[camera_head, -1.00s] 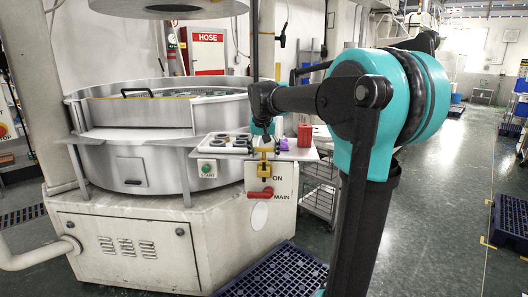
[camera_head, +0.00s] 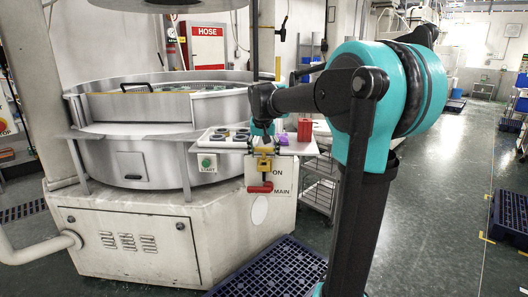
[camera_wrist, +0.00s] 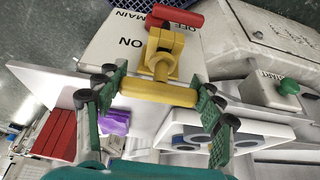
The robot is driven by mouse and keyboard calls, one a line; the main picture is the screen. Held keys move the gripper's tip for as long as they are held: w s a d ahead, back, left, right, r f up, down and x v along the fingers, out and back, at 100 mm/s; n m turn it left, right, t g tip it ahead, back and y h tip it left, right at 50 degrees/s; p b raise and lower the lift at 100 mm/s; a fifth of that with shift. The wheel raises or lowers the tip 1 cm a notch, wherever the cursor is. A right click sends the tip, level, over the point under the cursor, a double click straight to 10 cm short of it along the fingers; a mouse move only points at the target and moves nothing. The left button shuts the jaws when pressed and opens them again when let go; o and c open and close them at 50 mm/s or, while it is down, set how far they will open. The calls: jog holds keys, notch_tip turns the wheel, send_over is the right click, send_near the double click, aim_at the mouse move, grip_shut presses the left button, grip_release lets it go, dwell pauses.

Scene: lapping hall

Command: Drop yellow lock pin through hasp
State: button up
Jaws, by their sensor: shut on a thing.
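The yellow lock pin (camera_wrist: 158,93) has a thick crossbar. In the wrist view the crossbar lies between the two green-padded fingers of my gripper (camera_wrist: 158,92), shut on its ends. A short yellow stem runs from it towards a yellow hasp (camera_wrist: 166,42), a bracket with a dark opening on the white switch panel (camera_wrist: 118,38). Stem and hasp overlap in view, so I cannot tell how deep the pin sits. A red switch handle (camera_wrist: 175,18) lies just beyond the hasp, and also shows in the head view (camera_head: 260,187). My gripper (camera_head: 264,146) is above the panel there.
A shelf beside my gripper carries a red box (camera_head: 305,128), a purple block (camera_wrist: 116,122) and a tray of dark rings (camera_head: 218,134). A green START button (camera_wrist: 288,87) is on the right in the wrist view. A blue pallet (camera_head: 275,270) lies on the floor below.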

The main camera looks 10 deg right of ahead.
jog(key=shift+f, duration=0.7)
jog(key=o, duration=1.4)
jog(key=shift+c, duration=0.2)
jog(key=v, duration=1.2)
jog(key=shift+s+f, duration=0.1)
jog(key=s+d+f+n, duration=0.1)
jog(key=s+d+f, duration=0.1)
jog(key=s+f, duration=1.1)
jog(key=s+d+f+n+y, duration=0.1)
jog(key=s+d+f, duration=0.2)
jog(key=s+f, duration=1)
notch_tip(320, 180, down, 8)
jog(key=shift+r+n, duration=0.1)
jog(key=shift+n, duration=0.2)
